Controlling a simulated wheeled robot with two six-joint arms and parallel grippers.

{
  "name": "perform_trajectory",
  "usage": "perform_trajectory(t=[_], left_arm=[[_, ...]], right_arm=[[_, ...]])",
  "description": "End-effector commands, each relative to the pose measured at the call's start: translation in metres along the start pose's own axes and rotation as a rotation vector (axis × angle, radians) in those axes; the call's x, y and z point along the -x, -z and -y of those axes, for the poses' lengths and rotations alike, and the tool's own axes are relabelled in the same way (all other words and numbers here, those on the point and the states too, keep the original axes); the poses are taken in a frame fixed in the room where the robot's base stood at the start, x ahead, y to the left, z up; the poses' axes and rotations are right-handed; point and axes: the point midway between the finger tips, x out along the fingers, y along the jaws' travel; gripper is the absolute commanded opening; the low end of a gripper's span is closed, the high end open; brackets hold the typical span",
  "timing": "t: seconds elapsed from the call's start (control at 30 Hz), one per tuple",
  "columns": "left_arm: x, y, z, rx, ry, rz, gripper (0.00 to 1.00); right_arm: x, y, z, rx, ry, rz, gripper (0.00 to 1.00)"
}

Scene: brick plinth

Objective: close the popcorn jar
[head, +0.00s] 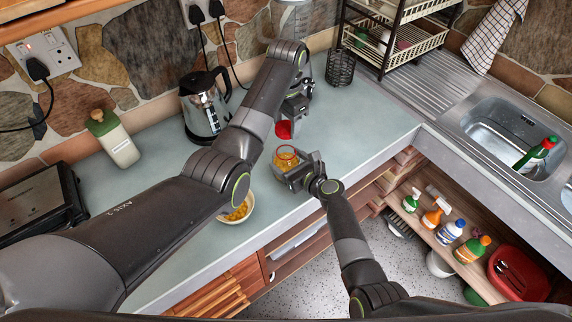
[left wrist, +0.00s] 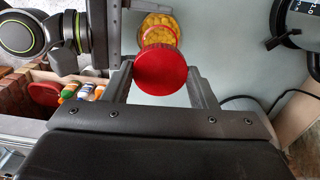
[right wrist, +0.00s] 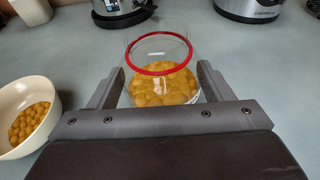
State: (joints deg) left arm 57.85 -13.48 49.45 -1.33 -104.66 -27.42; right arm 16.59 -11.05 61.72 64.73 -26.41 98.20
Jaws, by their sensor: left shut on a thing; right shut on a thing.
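The popcorn jar (head: 285,161) is clear glass with yellow popcorn inside and a red ring near its top. It stands open and upright near the counter's front edge. My right gripper (head: 297,170) is shut on the jar's body; the right wrist view shows the jar (right wrist: 162,88) between its fingers. My left gripper (head: 292,117) is shut on the round red lid (head: 284,130) and holds it behind the jar in the head view, apart from its mouth. The left wrist view shows the lid (left wrist: 161,71) between the fingers, partly overlapping the jar (left wrist: 159,25).
A cream bowl of popcorn (head: 237,208) stands left of the jar, partly behind my left arm; it also shows in the right wrist view (right wrist: 14,97). A kettle (head: 204,107) and a wire cup (head: 341,68) stand behind. The counter right of the jar is clear.

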Motion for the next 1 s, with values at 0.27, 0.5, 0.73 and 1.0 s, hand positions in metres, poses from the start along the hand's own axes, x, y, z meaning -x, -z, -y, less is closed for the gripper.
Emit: perform_trajectory(t=[0.27, 0.5, 0.73, 1.0], left_arm=[[-0.023, -0.001, -0.001, 0.000, -0.002, 0.003, 0.28], [-0.049, 0.000, -0.001, 0.000, 0.000, 0.000, 0.28], [-0.050, 0.000, -0.001, 0.000, 0.001, -0.001, 0.28], [-0.050, 0.000, -0.001, 0.000, 0.000, -0.001, 0.28]], right_arm=[[0.000, 0.000, 0.000, 0.000, 0.000, 0.000, 0.32], [0.000, 0.000, 0.000, 0.000, 0.000, 0.000, 0.32], [0.000, 0.000, 0.000, 0.000, 0.000, -0.001, 0.32], [0.000, 0.000, 0.000, 0.000, 0.000, -0.001, 0.32]])
